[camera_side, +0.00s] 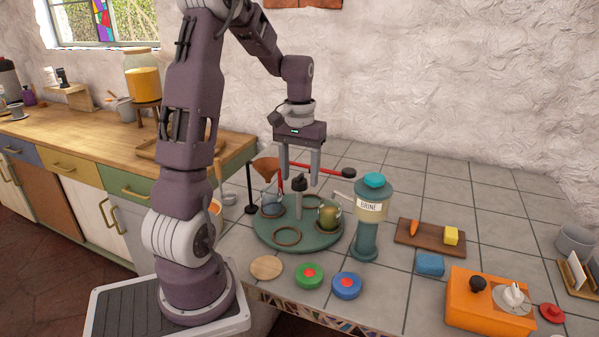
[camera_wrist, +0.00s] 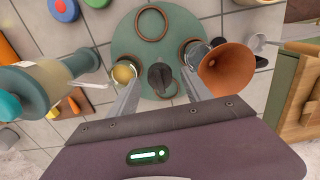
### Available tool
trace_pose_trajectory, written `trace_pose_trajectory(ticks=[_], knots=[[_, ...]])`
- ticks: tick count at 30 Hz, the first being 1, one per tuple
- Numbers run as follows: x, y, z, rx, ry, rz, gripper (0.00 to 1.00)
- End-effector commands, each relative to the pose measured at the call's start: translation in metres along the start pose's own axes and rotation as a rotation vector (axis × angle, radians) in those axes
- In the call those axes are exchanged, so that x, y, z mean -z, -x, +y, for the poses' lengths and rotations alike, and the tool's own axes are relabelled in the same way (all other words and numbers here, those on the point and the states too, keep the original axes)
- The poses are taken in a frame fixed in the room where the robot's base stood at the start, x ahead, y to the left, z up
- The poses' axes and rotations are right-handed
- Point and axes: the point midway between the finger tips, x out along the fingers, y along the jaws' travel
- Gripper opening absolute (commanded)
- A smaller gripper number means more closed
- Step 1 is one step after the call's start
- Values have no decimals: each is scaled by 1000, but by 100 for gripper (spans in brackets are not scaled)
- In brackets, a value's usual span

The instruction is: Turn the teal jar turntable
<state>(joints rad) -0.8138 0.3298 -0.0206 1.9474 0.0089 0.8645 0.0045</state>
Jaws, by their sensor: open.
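The teal turntable (camera_side: 262,232) is a round disc on the tiled counter; it also shows in the wrist view (camera_wrist: 123,42). A grey post with a dark knob (camera_side: 299,184) stands at its middle. A glass jar (camera_side: 271,204) sits at the disc's left and a yellow-green jar (camera_side: 328,216) at its right. A brown ring (camera_side: 287,236) at the front is empty. My gripper (camera_side: 299,180) points down over the disc, open. Its fingers are on either side of the knob (camera_wrist: 161,76), with gaps visible in the side view.
A teal dispenser labelled BRINE (camera_side: 369,225) stands close at the disc's right. A copper funnel (camera_wrist: 226,70) is by the glass jar. A red bar (camera_side: 315,169) runs behind my fingers. Green (camera_side: 309,276) and blue (camera_side: 347,286) discs lie in front. Bare tiles lie behind the dispenser.

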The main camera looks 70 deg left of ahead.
Motion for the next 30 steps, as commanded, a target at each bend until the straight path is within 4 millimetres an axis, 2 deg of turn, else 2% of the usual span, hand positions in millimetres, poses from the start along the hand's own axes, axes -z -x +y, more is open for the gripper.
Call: trace_pose_trajectory(ticks=[5,12,14,30], knots=[[0,0,0,0,0,0,55],[0,0,0,0,0,0,8],[0,0,0,0,0,0,0],[0,1,0,0,0,1,0]])
